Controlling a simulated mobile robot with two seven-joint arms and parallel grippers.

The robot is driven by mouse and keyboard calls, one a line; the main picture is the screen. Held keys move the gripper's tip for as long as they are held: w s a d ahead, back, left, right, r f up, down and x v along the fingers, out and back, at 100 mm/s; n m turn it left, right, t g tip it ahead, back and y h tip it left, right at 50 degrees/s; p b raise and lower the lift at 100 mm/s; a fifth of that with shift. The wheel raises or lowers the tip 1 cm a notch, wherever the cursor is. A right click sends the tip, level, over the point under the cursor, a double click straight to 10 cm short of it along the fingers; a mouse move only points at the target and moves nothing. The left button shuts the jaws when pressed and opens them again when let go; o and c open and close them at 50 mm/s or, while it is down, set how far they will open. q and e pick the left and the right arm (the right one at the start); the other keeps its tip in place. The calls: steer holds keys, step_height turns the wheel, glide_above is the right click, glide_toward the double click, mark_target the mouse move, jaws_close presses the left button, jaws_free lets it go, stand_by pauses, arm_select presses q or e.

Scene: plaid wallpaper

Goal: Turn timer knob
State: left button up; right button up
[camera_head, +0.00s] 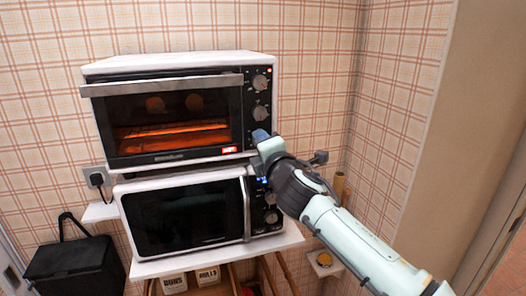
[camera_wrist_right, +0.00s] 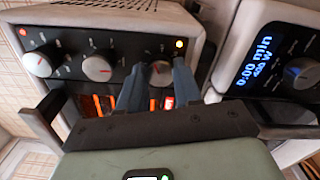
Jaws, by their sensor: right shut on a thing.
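A white toaster oven (camera_head: 180,57) with a black front and glowing orange inside stands on top of a microwave. Its control strip has a top knob (camera_head: 260,82), a middle knob (camera_head: 260,112) and a bottom knob, which my right gripper (camera_head: 261,136) hides in the head view. In the right wrist view the bottom knob (camera_wrist_right: 160,70) sits between the two blue fingers of the right gripper (camera_wrist_right: 160,85), which is shut on it. The other two knobs (camera_wrist_right: 97,69) (camera_wrist_right: 37,64) are free. An orange lamp glows beside the held knob. My left gripper is out of view.
The microwave (camera_head: 185,218) below is shut, and its display (camera_wrist_right: 258,62) reads 0:00 min. A white shelf (camera_head: 215,257) carries it. A black bin (camera_head: 75,268) stands at left. Labelled containers (camera_head: 208,275) sit under the shelf. A wall edge rises at right.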

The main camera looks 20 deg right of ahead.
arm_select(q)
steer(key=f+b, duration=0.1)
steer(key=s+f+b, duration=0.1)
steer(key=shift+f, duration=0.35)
arm_select(e)
steer(key=m, duration=0.5)
steer(key=shift+m, duration=0.3)
steer(key=o, duration=1)
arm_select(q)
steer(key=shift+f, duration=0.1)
arm_select(e)
steer(key=shift+o, duration=0.2)
arm_select(q)
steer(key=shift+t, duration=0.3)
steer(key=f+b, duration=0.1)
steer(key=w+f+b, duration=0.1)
steer(key=b, duration=0.1)
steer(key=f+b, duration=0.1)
steer(key=b, duration=0.1)
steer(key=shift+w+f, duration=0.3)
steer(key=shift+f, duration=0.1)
arm_select(e)
steer(key=s, duration=1.3)
steer(key=shift+s+d, duration=0.2)
steer(key=shift+d, duration=0.05)
